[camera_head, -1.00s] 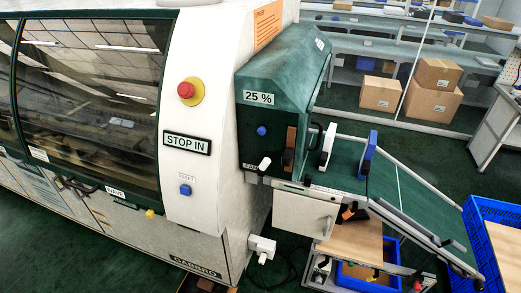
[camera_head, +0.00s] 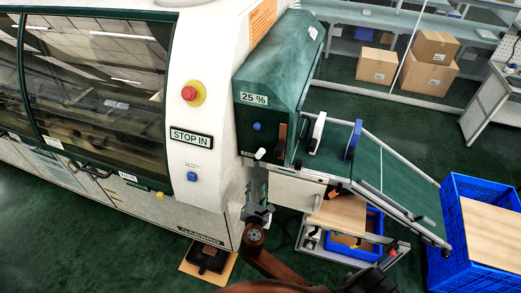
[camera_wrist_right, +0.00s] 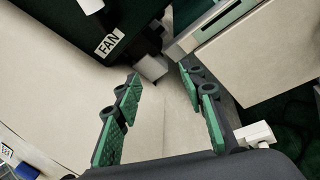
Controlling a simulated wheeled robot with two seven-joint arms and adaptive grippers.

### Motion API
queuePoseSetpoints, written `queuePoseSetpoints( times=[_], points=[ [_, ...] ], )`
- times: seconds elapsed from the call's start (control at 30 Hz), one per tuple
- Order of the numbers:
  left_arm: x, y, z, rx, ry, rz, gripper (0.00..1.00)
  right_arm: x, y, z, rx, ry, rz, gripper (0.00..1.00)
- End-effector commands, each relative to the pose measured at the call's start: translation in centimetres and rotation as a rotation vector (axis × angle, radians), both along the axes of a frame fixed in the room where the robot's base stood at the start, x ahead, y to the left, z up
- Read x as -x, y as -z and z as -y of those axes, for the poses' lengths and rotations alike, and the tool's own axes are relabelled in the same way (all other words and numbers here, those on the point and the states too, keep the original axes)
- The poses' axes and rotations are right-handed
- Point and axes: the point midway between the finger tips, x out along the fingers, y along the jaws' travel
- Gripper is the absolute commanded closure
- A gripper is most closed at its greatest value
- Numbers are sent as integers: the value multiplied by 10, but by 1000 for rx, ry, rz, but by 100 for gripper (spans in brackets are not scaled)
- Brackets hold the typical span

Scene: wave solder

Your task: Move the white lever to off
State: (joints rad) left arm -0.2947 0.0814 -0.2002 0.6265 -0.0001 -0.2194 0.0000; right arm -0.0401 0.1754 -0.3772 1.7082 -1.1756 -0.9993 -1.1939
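The white lever (camera_head: 260,153) sticks out at the lower front of the green unit marked 25 %, near its FAN label. A white piece that looks like this lever (camera_wrist_right: 92,5) is cut off by the top edge in the right wrist view, above the FAN label (camera_wrist_right: 108,42). My right gripper (camera_head: 257,184) is just below the lever, apart from it, against the cream housing. In the right wrist view its green-padded fingers (camera_wrist_right: 160,76) are spread with nothing between them. My left gripper is not in view.
The green unit (camera_head: 275,72) stands beside the cream machine housing with a red stop button (camera_head: 189,93). A white block (camera_wrist_right: 255,135) is beside the right finger. A sloping green conveyor (camera_head: 390,180) and blue crate (camera_head: 450,235) lie to the right.

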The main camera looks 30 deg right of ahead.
Motion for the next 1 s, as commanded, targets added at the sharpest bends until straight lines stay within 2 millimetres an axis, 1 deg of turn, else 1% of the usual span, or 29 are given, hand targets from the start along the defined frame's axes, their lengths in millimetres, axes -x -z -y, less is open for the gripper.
queuePoseSetpoints(
  times=[0.03,0.1,0.2,0.23,0.3,0.37,0.6,0.73,0.83,1.0],
  points=[
    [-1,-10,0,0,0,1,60,1,-42,-2,57,7,33,63],
    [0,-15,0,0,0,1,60,4,-79,-3,123,18,62,63],
    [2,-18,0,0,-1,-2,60,9,-110,-4,178,33,87,63],
    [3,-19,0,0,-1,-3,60,9,-114,-4,188,35,90,63],
    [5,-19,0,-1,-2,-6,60,7,-121,-2,202,39,95,63],
    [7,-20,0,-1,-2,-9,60,2,-122,1,206,39,96,63],
    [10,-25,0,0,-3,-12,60,-28,-122,24,204,40,96,63],
    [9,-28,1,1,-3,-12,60,-42,-121,34,202,39,95,63],
    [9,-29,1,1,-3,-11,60,-48,-120,39,202,38,95,63],
    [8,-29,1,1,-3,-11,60,-52,-120,42,199,39,96,63]
  ],
)
